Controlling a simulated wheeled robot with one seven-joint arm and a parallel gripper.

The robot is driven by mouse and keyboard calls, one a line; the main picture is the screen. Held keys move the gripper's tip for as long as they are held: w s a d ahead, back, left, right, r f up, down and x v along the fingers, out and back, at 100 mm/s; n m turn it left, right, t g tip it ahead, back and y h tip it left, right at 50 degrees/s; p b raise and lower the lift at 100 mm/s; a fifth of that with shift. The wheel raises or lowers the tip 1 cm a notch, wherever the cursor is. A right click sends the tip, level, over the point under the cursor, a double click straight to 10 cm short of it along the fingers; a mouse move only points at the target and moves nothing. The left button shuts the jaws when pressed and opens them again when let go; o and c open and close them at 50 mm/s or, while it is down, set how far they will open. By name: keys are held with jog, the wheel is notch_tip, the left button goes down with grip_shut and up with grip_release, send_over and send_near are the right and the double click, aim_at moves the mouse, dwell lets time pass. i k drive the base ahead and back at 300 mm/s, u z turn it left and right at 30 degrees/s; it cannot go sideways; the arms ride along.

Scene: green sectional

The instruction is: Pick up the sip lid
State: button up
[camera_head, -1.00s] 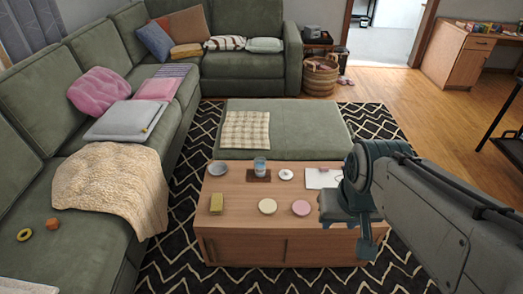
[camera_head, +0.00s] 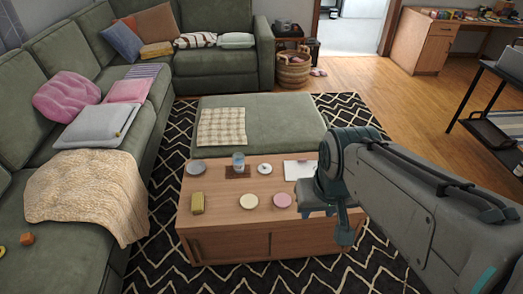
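A small round white lid (camera_head: 264,168) with a dark spot at its centre lies on the wooden coffee table (camera_head: 232,225), near the back edge. It looks like the sip lid. A clear cup with bluish contents (camera_head: 239,160) stands to its left on a brown mat. My gripper (camera_head: 330,220) hangs over the right end of the table, to the right of the lid and apart from it. My arm and wrist hide part of it, and its finger gap does not show clearly. I see nothing held in it.
The table also bears a grey bowl (camera_head: 197,167), a yellow block (camera_head: 198,203), a cream disc (camera_head: 249,201), a pink disc (camera_head: 283,200) and white paper (camera_head: 299,169). A green ottoman (camera_head: 275,122) stands behind, and a sectional sofa (camera_head: 60,235) on the left.

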aim_at(264, 168)
jog(key=k, duration=0.65)
jog(key=z, duration=0.3)
jog(key=i, duration=1.9)
jog(key=u, duration=0.65)
